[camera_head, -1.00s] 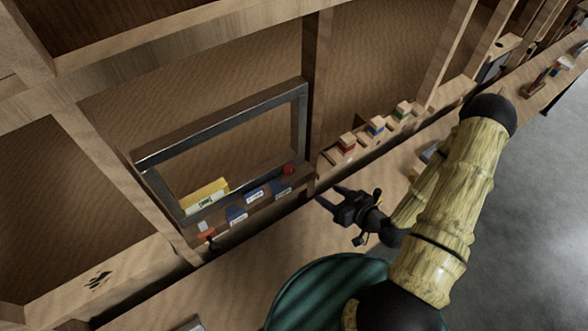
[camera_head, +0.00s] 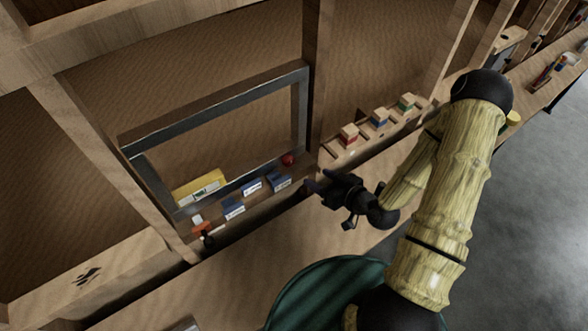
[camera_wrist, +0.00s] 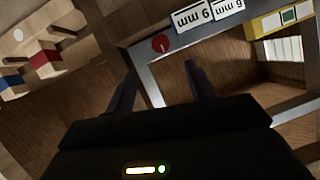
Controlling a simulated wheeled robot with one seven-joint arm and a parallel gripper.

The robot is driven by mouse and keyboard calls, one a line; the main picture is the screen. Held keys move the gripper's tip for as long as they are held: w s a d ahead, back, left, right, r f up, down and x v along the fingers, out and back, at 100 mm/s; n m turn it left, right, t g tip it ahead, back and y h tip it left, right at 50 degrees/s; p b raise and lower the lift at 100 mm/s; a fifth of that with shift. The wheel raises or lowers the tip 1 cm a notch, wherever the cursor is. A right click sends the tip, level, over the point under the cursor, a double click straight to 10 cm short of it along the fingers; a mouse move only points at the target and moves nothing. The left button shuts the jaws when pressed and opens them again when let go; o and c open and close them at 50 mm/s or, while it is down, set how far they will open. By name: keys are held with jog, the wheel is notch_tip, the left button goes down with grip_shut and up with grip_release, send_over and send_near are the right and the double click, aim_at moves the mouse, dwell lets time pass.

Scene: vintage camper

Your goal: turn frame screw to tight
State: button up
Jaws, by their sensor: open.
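A grey metal frame (camera_head: 215,105) stands in the wooden bay, and its corner (camera_wrist: 150,80) shows in the wrist view. A round red knob (camera_head: 287,159), which looks like the frame screw, is at the frame's lower right corner. In the wrist view the red knob (camera_wrist: 160,43) lies just beyond my fingertips. My gripper (camera_head: 309,186) is open and empty, a little right of and below the knob in the head view. In the wrist view its two dark fingers (camera_wrist: 160,78) are spread, with the knob ahead of the gap. They look apart from it.
Blue-and-white labelled blocks (camera_head: 252,187), a yellow box (camera_head: 200,187) and an orange-red item (camera_head: 202,229) are along the frame's lower side. Blocks with red (camera_head: 348,137), blue and green bands sit on the ledge at right. A wooden post (camera_head: 316,80) stands beside the frame.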

aim_at(292, 163)
jog(key=x, duration=1.2)
jog(key=shift+w+a+f+p, duration=0.1)
jog(key=shift+p, duration=0.25)
jog(key=c, duration=1)
